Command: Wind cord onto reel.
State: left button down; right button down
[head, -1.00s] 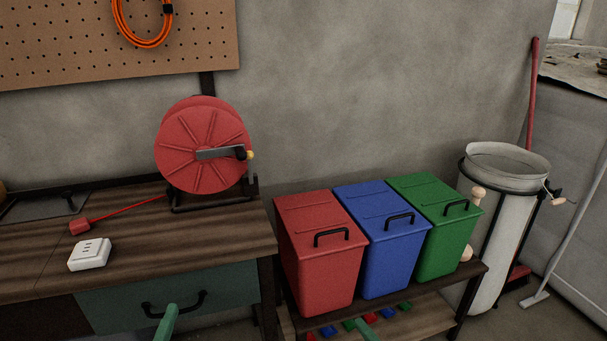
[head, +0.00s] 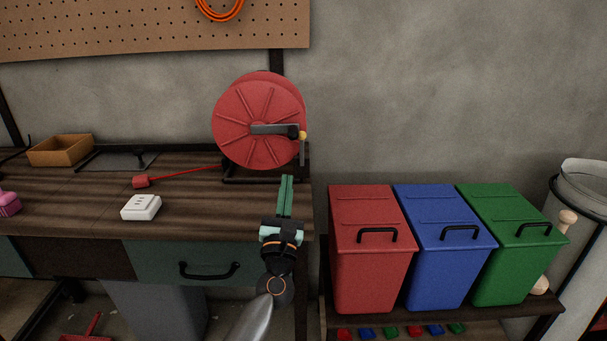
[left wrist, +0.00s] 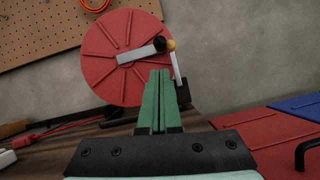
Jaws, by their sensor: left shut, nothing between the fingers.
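The red reel (head: 258,120) stands upright on its black stand at the right end of the wooden workbench. Its grey crank arm (head: 272,129) points right and ends in a yellow knob (head: 302,135). The red cord (head: 188,174) runs from the reel's base left to a red plug (head: 141,181) on the bench. My left gripper (head: 287,180) is shut and empty, in front of and below the crank. In the left wrist view its green fingers (left wrist: 158,75) point up towards the reel, below the knob (left wrist: 171,45). My right gripper is out of view.
A white socket block (head: 141,207) lies on the bench near the plug. A brown tray (head: 61,150) sits at the back left. Red, blue and green bins (head: 372,260) stand on a low shelf to the right.

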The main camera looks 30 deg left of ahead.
pick_arm(q)
jog(key=x, duration=0.9)
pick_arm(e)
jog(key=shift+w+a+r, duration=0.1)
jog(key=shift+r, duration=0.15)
pick_arm(q)
jog(key=shift+s, duration=0.1)
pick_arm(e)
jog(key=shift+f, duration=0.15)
pick_arm(q)
jog(key=shift+d+r+n+b, duration=0.1)
jog(key=shift+r+n+b, duration=0.1)
jog(key=shift+n+b, duration=0.25)
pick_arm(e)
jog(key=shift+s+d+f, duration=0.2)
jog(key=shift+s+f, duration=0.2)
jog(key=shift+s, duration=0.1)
pick_arm(q)
jog(key=shift+y, duration=0.3)
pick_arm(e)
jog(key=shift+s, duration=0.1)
